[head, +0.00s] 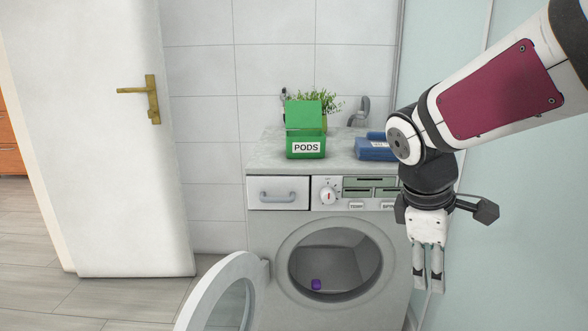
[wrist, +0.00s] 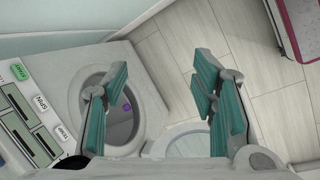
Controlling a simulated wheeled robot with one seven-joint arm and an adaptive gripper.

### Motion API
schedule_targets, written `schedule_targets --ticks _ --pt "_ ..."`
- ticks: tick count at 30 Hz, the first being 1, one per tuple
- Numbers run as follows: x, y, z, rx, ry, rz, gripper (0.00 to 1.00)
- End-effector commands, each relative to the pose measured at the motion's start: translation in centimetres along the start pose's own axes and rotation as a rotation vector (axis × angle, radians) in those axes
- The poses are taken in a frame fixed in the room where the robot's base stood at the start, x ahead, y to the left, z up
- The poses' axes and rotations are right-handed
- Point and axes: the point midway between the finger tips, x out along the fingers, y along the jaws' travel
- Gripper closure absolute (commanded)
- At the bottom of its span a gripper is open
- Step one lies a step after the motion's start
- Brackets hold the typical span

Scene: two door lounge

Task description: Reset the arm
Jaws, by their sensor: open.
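My arm reaches in from the upper right of the head view. My gripper (head: 428,286) hangs pointing down at the right front of the washing machine (head: 262,225), apart from it. In the wrist view its two teal-padded fingers (wrist: 160,95) stand wide apart with nothing between them. The washer's round door (head: 222,300) is swung open to the left. A small purple item (head: 316,284) lies inside the drum, and it also shows in the wrist view (wrist: 126,107).
A green PODS box (head: 306,148) with its lid up, a blue container (head: 374,151) and a plant (head: 320,101) stand on the washer top. A white door (head: 100,140) with a brass handle is at left. Grey floor (head: 120,300) is clear at lower left.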

Motion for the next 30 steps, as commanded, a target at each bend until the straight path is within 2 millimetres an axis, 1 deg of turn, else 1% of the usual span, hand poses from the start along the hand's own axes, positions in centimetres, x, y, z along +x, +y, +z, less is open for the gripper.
schedule_targets --ticks 1,2,3,5,6,8,9,12,18,24,30 --pt "-1.1 -1.7 1.5 0.085 0.006 -0.013 0.47" --pt "-1.6 -2.8 2.3 0.14 0.008 -0.026 0.47" --pt "-2.2 -4.3 3.4 0.213 0.01 -0.045 0.47" --pt "-3.0 -6.5 4.8 0.319 0.014 -0.074 0.47" --pt "-3.4 -8.1 5.7 0.39 0.018 -0.094 0.47" --pt "-3.9 -10.4 6.9 0.492 0.022 -0.127 0.47" --pt "-4.2 -11.9 7.6 0.556 0.026 -0.149 0.47" --pt "-4.6 -15.3 8.9 0.693 0.032 -0.201 0.47" --pt "-4.8 -20.2 10.5 0.885 0.036 -0.286 0.47" --pt "-4.7 -24.2 11.3 1.029 0.038 -0.362 0.47" --pt "-7.5 -22.7 11.6 1.032 0.06 -0.349 0.47"
